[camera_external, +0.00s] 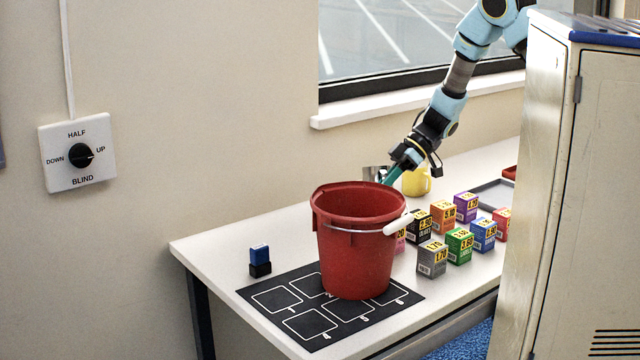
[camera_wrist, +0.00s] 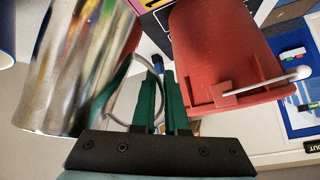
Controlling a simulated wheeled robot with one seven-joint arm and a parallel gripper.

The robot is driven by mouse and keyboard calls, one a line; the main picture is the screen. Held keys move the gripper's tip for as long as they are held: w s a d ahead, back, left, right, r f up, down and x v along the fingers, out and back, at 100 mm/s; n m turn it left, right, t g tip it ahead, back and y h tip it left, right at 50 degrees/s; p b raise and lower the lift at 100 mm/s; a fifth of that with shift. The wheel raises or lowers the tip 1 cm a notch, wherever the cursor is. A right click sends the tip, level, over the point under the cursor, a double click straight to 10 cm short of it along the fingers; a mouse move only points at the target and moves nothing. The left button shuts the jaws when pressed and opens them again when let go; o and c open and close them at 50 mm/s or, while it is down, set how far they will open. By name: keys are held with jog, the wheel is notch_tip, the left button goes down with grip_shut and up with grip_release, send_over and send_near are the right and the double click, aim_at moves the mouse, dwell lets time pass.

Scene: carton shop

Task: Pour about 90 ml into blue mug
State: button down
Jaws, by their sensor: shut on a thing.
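My gripper (camera_external: 394,174) is behind the red bucket at the far side of the table. In the wrist view its teal fingers (camera_wrist: 162,86) are shut on the thin handle of a shiny metal jug (camera_wrist: 72,70). The jug shows in the external view (camera_external: 374,173) just above the bucket's rim, its lower part hidden. Its contents cannot be seen. I cannot identify a blue mug in the external view. A dark blue curved edge (camera_wrist: 6,30) shows at the left border of the wrist view; I cannot tell whether it is the mug.
The red bucket (camera_external: 355,250) with a white-gripped handle stands on a black marked mat (camera_external: 268,292), close to the jug. A yellow mug (camera_external: 416,182) stands to the right, behind several small priced boxes (camera_external: 460,245). A blue-black stamp (camera_external: 260,260) stands left.

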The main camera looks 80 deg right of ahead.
aim_at(374, 168)
jog(key=shift+w+d+r+m+y, duration=0.2)
jog(key=shift+d+m+y, duration=0.1)
jog(key=shift+d+y, duration=0.25)
jog(key=shift+w+d+r+m+y, duration=0.15)
jog(key=shift+d+m+y, duration=0.2)
jog(key=shift+d, duration=0.35)
jog(key=shift+w+d+r+m+g+y+b, duration=0.15)
jog(key=shift+d+m+g+y+b, duration=0.2)
jog(key=shift+d+y+b, duration=0.25)
jog(key=shift+w+d+r+m+y, duration=0.15)
jog(key=shift+r+m+y, duration=0.25)
jog(key=shift+r+y, duration=0.5)
jog(key=shift+d+r, duration=0.25)
jog(key=shift+r, duration=0.3)
jog(key=shift+w+d+r+m+y, duration=0.1)
jog(key=shift+d+r+m+y, duration=0.15)
jog(key=shift+r+m+y, duration=0.2)
jog(key=shift+d+r+b, duration=0.1)
jog(key=shift+b, duration=0.2)
jog(key=shift+w+d+r+m+y, duration=0.15)
jog(key=shift+d+r+m+y, duration=0.4)
jog(key=shift+y, duration=0.1)
jog(key=shift+d+r, duration=0.15)
jog(key=shift+r, duration=0.1)
jog(key=shift+w+d+p, duration=0.15)
jog(key=shift+d+p, duration=0.05)
jog(key=shift+p, duration=0.35)
